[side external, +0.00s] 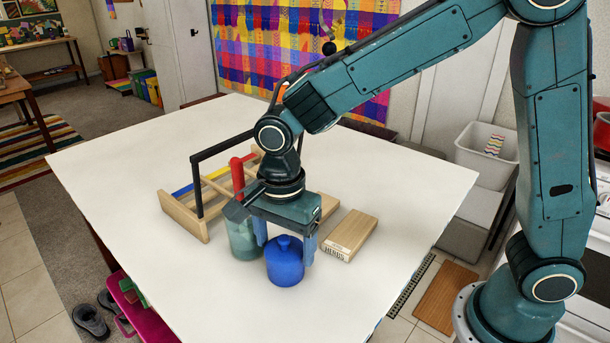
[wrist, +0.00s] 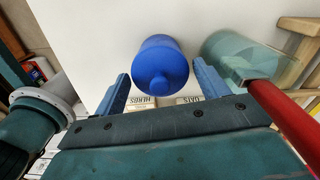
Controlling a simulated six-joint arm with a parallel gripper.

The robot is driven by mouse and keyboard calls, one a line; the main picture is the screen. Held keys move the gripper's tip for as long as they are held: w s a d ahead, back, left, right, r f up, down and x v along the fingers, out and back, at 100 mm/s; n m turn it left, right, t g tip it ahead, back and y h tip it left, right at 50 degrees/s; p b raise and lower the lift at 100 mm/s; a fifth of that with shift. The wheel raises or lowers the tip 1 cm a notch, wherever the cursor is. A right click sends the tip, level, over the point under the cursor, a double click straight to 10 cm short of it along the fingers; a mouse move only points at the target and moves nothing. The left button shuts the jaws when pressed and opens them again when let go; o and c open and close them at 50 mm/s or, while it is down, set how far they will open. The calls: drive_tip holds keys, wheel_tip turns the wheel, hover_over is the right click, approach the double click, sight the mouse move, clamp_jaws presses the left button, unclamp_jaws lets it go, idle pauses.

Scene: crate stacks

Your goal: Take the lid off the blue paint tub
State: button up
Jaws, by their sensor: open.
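The blue paint tub (side external: 285,270) stands upright on the white table. Its blue lid (side external: 284,246) with a round knob is on top. In the wrist view the tub (wrist: 162,56) shows from above, with the knob toward me. My gripper (side external: 285,250) points down over the tub, with one blue finger on each side of the lid. In the wrist view my gripper (wrist: 162,76) is open, and the tub shows between and beyond the fingertips. I see gaps on both sides, and nothing is held.
A translucent green jar (side external: 243,243) with a red-handled thing (side external: 237,178) stands close left of the tub. A wooden rack (side external: 185,217) with a black handle is behind it. A wooden box marked HERBS (side external: 350,232) lies to the right. The table's front is clear.

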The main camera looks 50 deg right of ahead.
sight(284, 238)
drive_tip(key=c, duration=0.7)
drive_tip(key=shift+r, duration=0.15)
wheel_tip(284, 238, up, 20)
drive_tip(key=shift+f, duration=0.1)
idle(0.4)
idle(0.5)
